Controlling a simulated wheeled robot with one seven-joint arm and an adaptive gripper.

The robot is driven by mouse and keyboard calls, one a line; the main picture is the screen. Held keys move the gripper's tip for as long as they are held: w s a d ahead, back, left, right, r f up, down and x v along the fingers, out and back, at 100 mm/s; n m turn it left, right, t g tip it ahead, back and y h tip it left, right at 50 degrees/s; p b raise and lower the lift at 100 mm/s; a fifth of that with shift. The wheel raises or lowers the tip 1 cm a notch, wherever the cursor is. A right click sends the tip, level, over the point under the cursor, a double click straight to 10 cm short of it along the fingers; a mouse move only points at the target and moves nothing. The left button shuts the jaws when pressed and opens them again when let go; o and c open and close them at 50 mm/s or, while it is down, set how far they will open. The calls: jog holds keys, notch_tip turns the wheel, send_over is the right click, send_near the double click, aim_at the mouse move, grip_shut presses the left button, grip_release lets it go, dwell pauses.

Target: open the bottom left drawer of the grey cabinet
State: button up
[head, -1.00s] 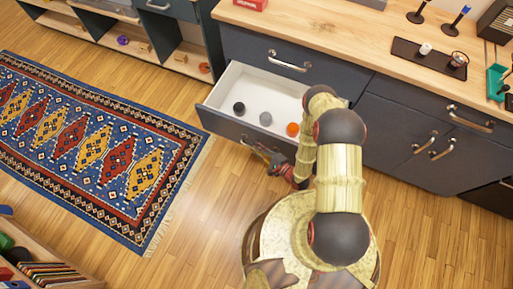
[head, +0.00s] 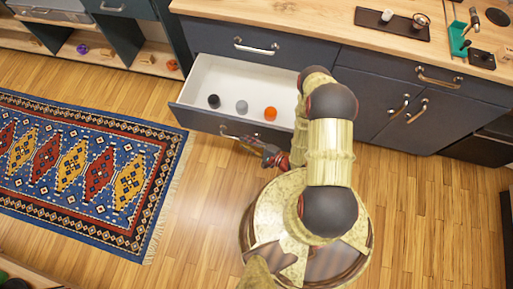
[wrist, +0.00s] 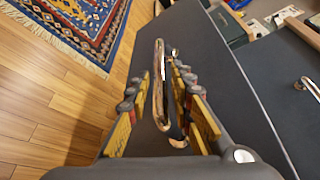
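The grey cabinet (head: 375,115) stands at the back, with a top left drawer (head: 215,42) that is shut. Below it the bottom left drawer (head: 205,120) is pulled out, its white inside in view. It holds a black ball (head: 213,101), a grey ball (head: 242,107) and an orange ball (head: 270,114). My gripper (head: 238,140) is low at the front of this drawer. In the wrist view, a chrome bar handle (wrist: 158,85) on the dark front lies between the fingers of my gripper (wrist: 160,72), which stand apart with gaps beside it.
A patterned rug (head: 80,175) lies on the wooden floor to the left. Cabinet doors with handles (head: 405,110) are to the right, shut. The wooden worktop (head: 300,20) carries a dark tray (head: 385,24) and a green item (head: 458,38). Low shelves (head: 110,48) stand at the back left.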

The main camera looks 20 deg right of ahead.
jog(key=v, duration=0.6)
jog(key=shift+s+d, duration=0.15)
jog(key=shift+s, duration=0.1)
jog(key=shift+r, duration=0.1)
dwell(0.5)
